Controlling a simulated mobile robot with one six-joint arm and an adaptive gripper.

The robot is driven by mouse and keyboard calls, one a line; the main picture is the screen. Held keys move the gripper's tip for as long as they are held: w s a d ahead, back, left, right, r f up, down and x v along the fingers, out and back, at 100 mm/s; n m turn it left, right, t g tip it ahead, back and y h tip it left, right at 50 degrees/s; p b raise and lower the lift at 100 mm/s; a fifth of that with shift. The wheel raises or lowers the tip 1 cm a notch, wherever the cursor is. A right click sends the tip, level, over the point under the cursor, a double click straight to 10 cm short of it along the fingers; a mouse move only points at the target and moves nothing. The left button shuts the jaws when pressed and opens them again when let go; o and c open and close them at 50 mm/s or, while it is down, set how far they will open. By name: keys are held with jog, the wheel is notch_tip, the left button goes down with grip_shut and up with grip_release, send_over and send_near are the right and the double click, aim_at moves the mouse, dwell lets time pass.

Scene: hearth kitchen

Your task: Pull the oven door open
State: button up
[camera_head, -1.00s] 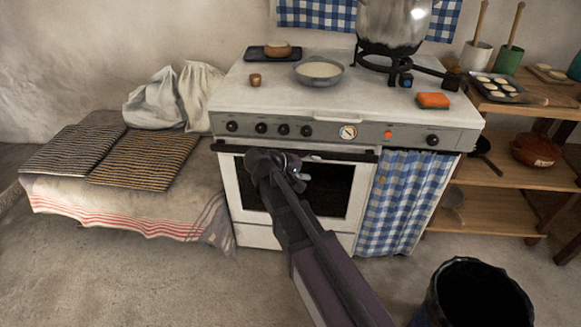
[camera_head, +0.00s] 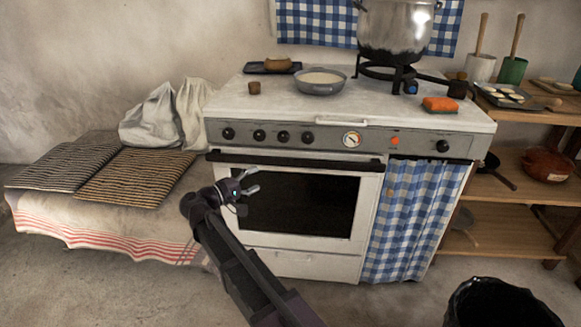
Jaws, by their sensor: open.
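The oven door (camera_head: 228,220) is white with a dark glass window and sits in the front of the white stove. It looks shut. Its dark bar handle (camera_head: 320,164) runs along the top of the door, below the knob panel. My gripper (camera_head: 254,181) is open and empty, in front of the upper left part of the door, a little below the handle. Its fingers point right and do not hold the handle. My wrist and arm hide the door's lower left edge.
A blue checked curtain (camera_head: 412,215) hangs right of the oven. A dark bin (camera_head: 500,300) stands on the floor at the lower right. A cloth-covered bench (camera_head: 120,222) is at the left. The stove top carries a pot (camera_head: 393,28) and a bowl (camera_head: 320,80). Shelves (camera_head: 500,228) stand right.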

aim_at(290, 164)
jog(key=shift+w+d, duration=0.1)
jog(key=shift+d, duration=0.05)
jog(key=x, duration=1.3)
jog(key=shift+w+d, duration=0.2)
jog(key=shift+w, duration=0.05)
jog(key=shift+c, duration=0.2)
grip_shut()
jog(key=shift+s, duration=0.1)
